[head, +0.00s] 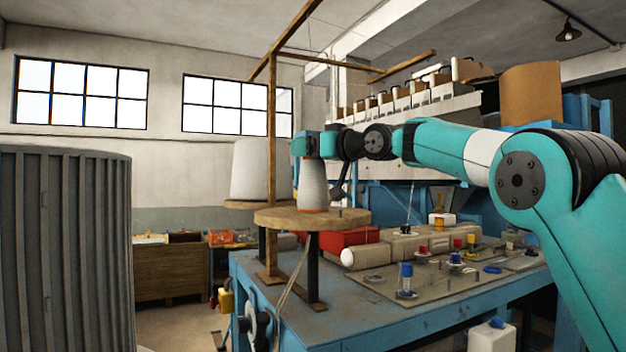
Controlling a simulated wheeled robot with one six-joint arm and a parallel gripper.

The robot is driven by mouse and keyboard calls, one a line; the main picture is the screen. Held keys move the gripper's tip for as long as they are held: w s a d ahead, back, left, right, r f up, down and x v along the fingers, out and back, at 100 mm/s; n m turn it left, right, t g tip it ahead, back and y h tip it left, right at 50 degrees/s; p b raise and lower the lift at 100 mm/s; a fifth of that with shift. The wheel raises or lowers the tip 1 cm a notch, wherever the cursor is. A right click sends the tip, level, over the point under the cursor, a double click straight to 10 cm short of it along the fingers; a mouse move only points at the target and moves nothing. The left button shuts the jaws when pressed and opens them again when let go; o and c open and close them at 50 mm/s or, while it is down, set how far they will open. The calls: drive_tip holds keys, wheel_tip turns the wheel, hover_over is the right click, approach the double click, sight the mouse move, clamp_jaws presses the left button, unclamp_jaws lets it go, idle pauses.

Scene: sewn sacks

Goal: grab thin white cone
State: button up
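A thin white cone (313,184) of thread stands upright on a round wooden disc (268,217), with an orange band at its foot. A wider white cone (258,172) stands to its left and farther back on another disc. My gripper (318,172) is at the upper part of the thin cone, and its teal body covers the cone's top. A dark finger hangs down on the cone's right side. The other finger is not clear, so I cannot tell whether the fingers touch the cone.
A blue workbench (400,323) below carries a metal plate with knobs and a red box (347,238). A grey ribbed drum (65,250) fills the left side.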

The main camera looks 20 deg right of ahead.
drive_tip(key=shift+c, duration=0.3)
drive_tip(key=c, duration=1.1)
drive_tip(key=shift+c, duration=0.7)
